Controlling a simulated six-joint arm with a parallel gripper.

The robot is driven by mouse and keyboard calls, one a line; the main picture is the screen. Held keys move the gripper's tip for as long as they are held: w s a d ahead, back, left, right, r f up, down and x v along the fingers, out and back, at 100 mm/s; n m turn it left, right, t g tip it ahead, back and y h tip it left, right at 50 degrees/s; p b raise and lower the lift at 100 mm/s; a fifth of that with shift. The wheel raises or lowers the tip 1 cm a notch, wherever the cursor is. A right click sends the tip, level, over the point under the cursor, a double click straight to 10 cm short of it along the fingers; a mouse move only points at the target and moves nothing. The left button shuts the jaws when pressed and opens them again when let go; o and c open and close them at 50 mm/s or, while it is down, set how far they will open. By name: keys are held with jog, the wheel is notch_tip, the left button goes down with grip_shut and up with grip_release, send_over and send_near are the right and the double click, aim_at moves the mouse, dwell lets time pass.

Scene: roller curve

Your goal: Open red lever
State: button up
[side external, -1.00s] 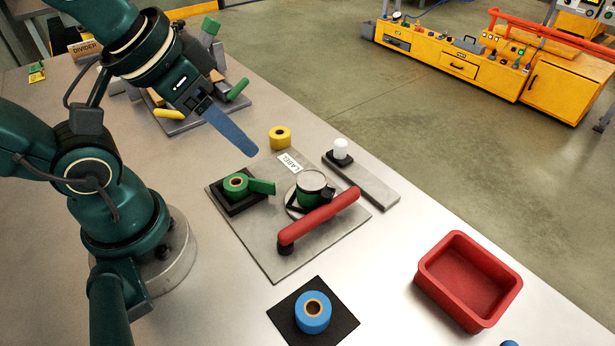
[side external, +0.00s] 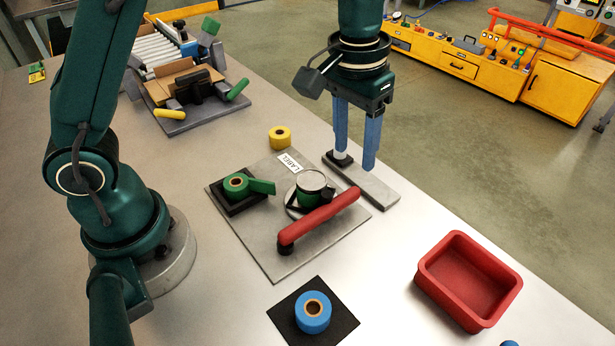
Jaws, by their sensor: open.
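The red lever (side external: 320,214) is a thick red bar on a grey metal plate (side external: 275,245). It lies slantwise in front of a round green and silver part (side external: 313,186), with its lower-left end on a dark pivot. My gripper (side external: 355,162) points down with two blue fingers, open, behind and to the right of the lever. The fingers are over the small grey strip (side external: 380,193), apart from the lever. The left finger hides most of the white knob that stands on the strip's black block (side external: 341,160).
A yellow roll (side external: 280,137) stands behind. A blue roll (side external: 313,313) on a black pad and a red bin (side external: 468,281) are in front. A roller fixture (side external: 190,95) stands back left.

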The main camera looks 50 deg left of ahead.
aim_at(350, 192)
jog(key=f, duration=0.2)
jog(key=f+g, duration=0.1)
jog(key=shift+s+d+f, duration=0.2)
jog(key=shift+s+d, duration=0.1)
jog(key=shift+d, duration=0.1)
jog(key=shift+f, duration=2.3)
grip_shut()
jog(key=shift+r, duration=0.1)
